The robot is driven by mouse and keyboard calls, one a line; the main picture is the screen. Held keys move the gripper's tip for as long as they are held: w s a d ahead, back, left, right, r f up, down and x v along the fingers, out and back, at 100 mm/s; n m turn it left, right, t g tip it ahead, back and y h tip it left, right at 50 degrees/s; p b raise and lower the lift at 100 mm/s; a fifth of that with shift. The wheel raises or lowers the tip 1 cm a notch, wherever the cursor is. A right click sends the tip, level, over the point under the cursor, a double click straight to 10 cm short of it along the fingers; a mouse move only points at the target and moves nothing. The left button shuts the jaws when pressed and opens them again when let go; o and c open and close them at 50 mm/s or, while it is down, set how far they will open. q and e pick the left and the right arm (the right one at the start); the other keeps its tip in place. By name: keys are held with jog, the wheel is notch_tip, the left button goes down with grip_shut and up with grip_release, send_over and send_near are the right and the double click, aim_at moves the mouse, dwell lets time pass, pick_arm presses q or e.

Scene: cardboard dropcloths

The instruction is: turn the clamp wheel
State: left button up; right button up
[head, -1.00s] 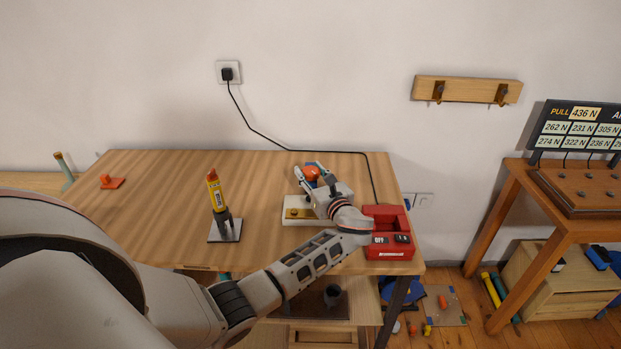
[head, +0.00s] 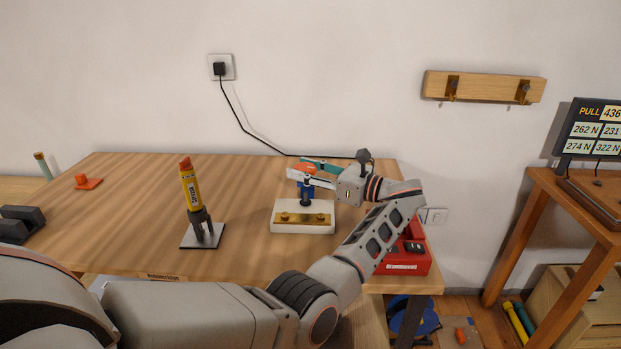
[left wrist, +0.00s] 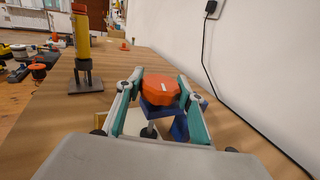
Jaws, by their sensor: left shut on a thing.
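The clamp wheel is an orange-red knob (left wrist: 161,89) with a pale mark on top, seen in the left wrist view. It sits on a blue clamp (head: 306,192) that stands on a white base with a brass-coloured plate (head: 282,217). My left gripper (head: 298,172) reaches in from the right side of the clamp, and its two fingers are shut on the wheel from both sides. In the head view the fingers and a teal part cover much of the wheel (head: 299,174). My right gripper is not in view.
A yellow tube (head: 190,186) stands upright in a dark holder left of the clamp. A red box (head: 405,262) sits behind my forearm at the right table edge. A black cable (head: 250,127) runs from the wall socket. The table's left middle is clear.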

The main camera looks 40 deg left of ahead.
aim_at(303, 166)
pick_arm(q)
jog(key=shift+f+n+g+b, duration=0.1)
jog(key=shift+n+g+b, duration=0.2)
jog(key=shift+g+b, duration=0.15)
jog(key=shift+a+r, duration=0.1)
jog(key=shift+r, duration=0.1)
jog(key=o, duration=1.1)
notch_tip(303, 166, up, 10)
